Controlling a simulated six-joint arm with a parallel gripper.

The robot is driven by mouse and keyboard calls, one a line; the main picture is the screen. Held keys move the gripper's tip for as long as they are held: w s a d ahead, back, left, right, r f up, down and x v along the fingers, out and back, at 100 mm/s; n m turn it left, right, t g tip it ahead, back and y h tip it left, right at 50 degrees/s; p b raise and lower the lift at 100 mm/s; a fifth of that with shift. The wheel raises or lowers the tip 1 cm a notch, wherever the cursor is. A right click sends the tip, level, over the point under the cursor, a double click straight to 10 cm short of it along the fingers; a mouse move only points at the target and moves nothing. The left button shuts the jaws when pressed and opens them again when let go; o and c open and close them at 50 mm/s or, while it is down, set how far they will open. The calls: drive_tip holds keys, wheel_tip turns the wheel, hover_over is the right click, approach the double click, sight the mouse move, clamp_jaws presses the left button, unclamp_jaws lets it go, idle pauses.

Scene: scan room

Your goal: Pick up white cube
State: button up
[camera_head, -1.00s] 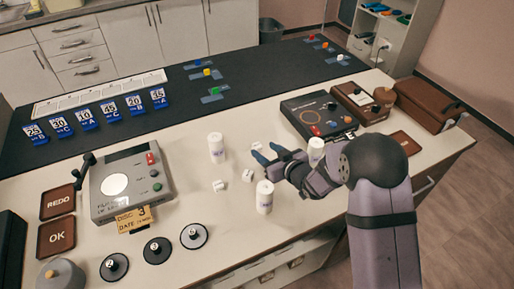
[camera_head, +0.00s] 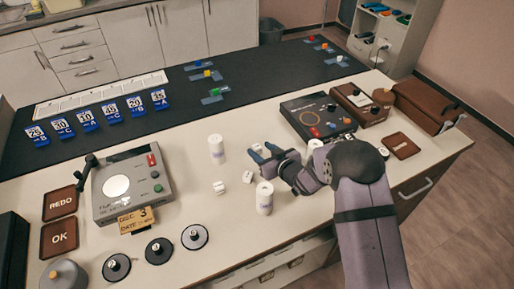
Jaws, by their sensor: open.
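Three small white cubes are on the pale tabletop in the head view. One white cube (camera_head: 219,187) lies at the left, a second white cube (camera_head: 248,177) is to its right, and a third white cube (camera_head: 257,147) is farther back. Nothing shows between the fingers.
White bottles stand close by: one (camera_head: 216,150) behind left, one (camera_head: 264,198) in front of my gripper, and one (camera_head: 315,151) partly hidden by my arm. A grey device (camera_head: 126,187) is at the left, a dark device (camera_head: 318,117) behind right.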

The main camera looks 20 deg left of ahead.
sight(258, 148)
drive_tip(key=shift+p+x, duration=0.45)
drive_tip(key=shift+x, duration=1.35)
drive_tip(key=shift+d, duration=0.1)
drive_tip(key=c, duration=1.1)
